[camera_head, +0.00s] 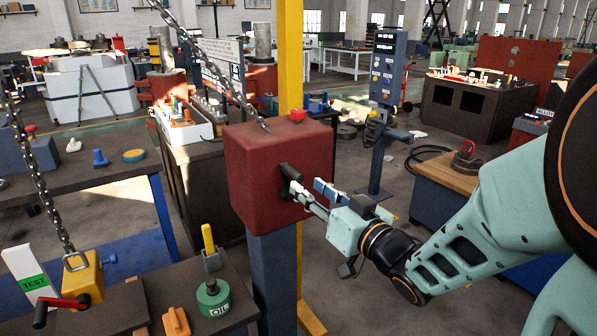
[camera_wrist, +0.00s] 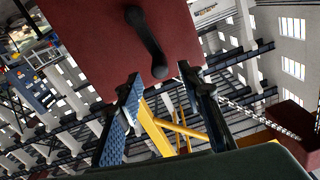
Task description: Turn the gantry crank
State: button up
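The dark gantry crank (camera_head: 289,172) is on the face of a red box (camera_head: 262,160) on a blue post, close to my gripper (camera_head: 309,192). In the wrist view, the crank (camera_wrist: 147,38) runs from its hub at the top of the red box face down to a rounded knob. My gripper (camera_wrist: 163,82) is open there, with one finger on each side of the view. The knob lies in line with the gap, near the fingertips. I cannot tell whether either finger touches it. No object is visibly held between the fingers.
A yellow column (camera_head: 290,60) stands behind the red box. A chain (camera_head: 215,70) runs down to the box top. Another chain ends at a yellow block (camera_head: 85,278) near a red handle at lower left. A control pedestal (camera_head: 384,75) stands behind my gripper. A wood-topped bench (camera_head: 452,170) is at right.

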aim_at(292, 174)
jog(key=x, duration=0.8)
jog(key=shift+w, duration=0.1)
grip_shut()
